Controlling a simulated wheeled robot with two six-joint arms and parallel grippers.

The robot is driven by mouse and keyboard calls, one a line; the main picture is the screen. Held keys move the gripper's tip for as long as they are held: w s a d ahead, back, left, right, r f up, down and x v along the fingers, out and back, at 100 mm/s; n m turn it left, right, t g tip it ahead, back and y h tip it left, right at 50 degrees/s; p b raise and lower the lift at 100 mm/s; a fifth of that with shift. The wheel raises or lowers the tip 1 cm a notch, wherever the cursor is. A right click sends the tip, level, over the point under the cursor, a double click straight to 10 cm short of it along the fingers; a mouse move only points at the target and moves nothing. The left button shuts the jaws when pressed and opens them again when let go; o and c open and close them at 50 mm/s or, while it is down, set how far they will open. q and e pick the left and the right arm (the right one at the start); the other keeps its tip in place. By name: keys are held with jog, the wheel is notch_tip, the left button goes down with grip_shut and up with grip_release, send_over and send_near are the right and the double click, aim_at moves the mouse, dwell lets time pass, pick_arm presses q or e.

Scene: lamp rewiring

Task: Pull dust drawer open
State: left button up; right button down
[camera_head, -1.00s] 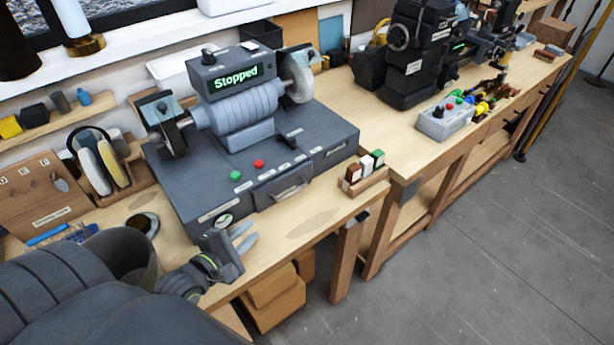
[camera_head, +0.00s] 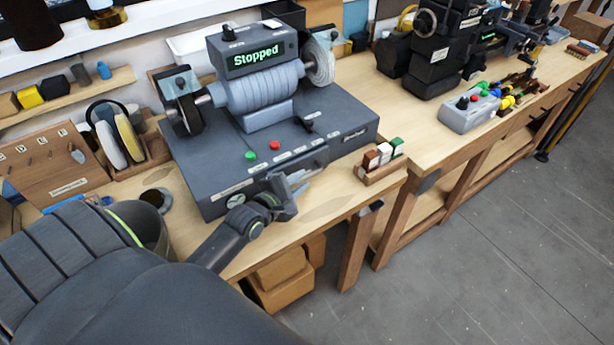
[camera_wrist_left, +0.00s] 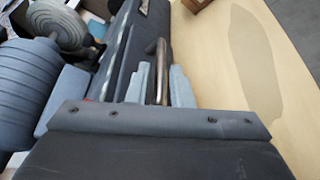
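The dust drawer (camera_head: 235,197) is in the front of the dark grey grinder base (camera_head: 225,165), below the green and red buttons. I see no clear gap showing it pulled out. My left gripper (camera_head: 298,183) is at the drawer's front and hides most of its handle in the head view. In the left wrist view, the handle (camera_wrist_left: 158,72) is a dark bar between my two light grey fingers (camera_wrist_left: 160,85). The fingers stand close on either side of it; I cannot tell whether they press on it. My right gripper is not in view.
A wooden block with small coloured pieces (camera_head: 382,170) stands right of the gripper near the table's front edge. A dark round cup (camera_head: 157,198) is to the left. Bare tabletop (camera_head: 325,207) lies in front of the drawer.

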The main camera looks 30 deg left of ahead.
aim_at(305, 178)
pick_arm(q)
jog(key=x, duration=0.2)
jog(key=shift+w+f, duration=0.1)
jog(key=shift+w, duration=0.7)
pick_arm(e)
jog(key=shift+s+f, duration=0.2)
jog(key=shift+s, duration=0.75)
pick_arm(q)
jog(key=shift+f, duration=0.1)
grip_shut()
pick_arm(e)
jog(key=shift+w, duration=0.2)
pick_arm(q)
jog(key=shift+d, duration=0.1)
